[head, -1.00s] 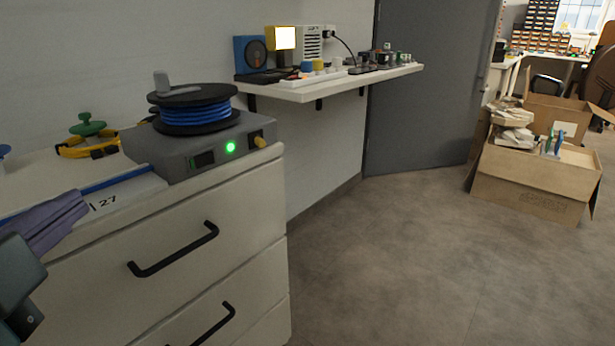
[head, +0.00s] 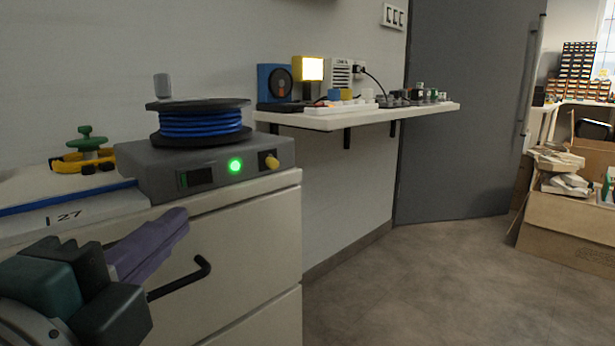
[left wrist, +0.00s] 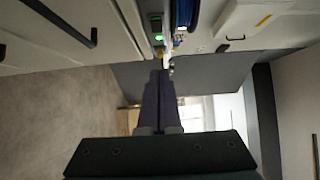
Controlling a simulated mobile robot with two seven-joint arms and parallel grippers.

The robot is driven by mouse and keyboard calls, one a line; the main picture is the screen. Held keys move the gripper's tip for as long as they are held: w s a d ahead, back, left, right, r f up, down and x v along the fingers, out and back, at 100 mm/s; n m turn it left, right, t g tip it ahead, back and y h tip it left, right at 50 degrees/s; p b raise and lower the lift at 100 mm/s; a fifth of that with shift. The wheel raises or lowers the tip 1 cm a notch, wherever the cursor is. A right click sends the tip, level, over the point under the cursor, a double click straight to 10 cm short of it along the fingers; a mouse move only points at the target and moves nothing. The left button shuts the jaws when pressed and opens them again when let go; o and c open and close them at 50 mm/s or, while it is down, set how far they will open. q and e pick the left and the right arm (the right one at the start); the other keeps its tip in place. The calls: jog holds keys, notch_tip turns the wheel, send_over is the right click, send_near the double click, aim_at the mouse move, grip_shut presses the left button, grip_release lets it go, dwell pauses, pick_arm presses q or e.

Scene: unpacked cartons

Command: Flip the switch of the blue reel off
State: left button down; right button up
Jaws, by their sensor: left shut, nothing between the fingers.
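The blue reel (head: 201,123) sits between black flanges on top of a grey box (head: 150,165) on the drawer cabinet. The box front has a dark switch (head: 196,178), a lit green lamp (head: 235,166) and a yellow knob (head: 270,161). The lamp (left wrist: 158,37) also shows in the left wrist view, with the blue reel (left wrist: 184,12) beside it. My left gripper (head: 184,222), with purple fingers, is shut and empty, in front of the cabinet and below the switch, apart from it. In the left wrist view its fingers point toward the box. My right gripper is not in view.
A yellow cable or strap and green knob (head: 88,145) sit left of the box. A wall shelf (head: 335,120) with a lit lamp and small devices is at the right. Cartons (head: 575,225) stand on the floor far right. The middle floor is clear.

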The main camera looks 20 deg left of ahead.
pick_arm(q)
jog(key=p, duration=0.2)
send_near(202, 184)
jog(key=w+d+r, duration=0.1)
jog(key=w+d, duration=0.2)
jog(key=w, duration=0.3)
jog(key=shift+w+a+r, duration=0.1)
jog(key=shift+w+a, duration=0.2)
jog(key=shift+a, duration=0.55)
jog(key=shift+w+a, duration=0.35)
jog(key=shift+a, duration=0.55)
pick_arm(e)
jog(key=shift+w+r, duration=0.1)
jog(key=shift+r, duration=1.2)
pick_arm(q)
jog(key=shift+d, duration=0.1)
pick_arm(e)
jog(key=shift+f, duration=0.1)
